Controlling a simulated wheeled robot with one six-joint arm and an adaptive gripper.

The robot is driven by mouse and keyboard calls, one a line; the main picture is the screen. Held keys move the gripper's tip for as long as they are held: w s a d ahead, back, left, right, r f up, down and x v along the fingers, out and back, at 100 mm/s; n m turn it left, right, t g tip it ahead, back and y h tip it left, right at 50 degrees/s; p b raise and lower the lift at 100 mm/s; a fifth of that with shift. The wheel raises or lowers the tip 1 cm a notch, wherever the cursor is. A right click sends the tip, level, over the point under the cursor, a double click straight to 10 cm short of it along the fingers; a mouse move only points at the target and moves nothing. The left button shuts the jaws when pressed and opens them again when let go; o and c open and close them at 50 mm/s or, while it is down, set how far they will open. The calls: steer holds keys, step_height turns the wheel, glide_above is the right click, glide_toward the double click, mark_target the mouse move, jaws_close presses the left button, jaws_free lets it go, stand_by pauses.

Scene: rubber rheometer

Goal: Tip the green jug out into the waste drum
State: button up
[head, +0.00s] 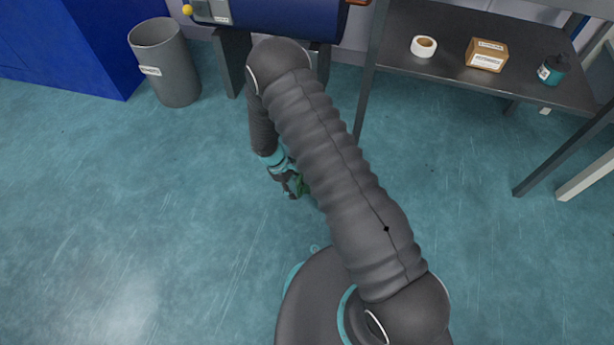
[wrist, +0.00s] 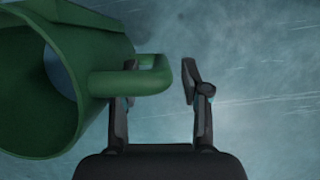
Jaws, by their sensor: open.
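The green jug (wrist: 35,110) fills the left of the wrist view, its round opening facing the camera. Its handle (wrist: 150,78) reaches across between the fingers of my gripper (wrist: 161,82). The left finger is partly hidden behind the handle; the right finger stands apart from it with a gap. My gripper is open. In the head view my gripper (head: 291,184) is low over the floor, with only a sliver of the green jug (head: 302,187) showing beside it, mostly hidden by my arm. A grey drum (head: 172,72) with a white label, too small to read, stands at upper left.
A blue cabinet (head: 75,40) stands left of the grey drum. A large dark-blue cylinder (head: 285,18) rests on a dark stand at the top. The left floor is clear.

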steer(key=x, duration=0.2)
steer(key=shift+s+f, duration=0.1)
steer(key=shift+f, duration=0.2)
jaws_close()
steer(key=shift+r, duration=0.1)
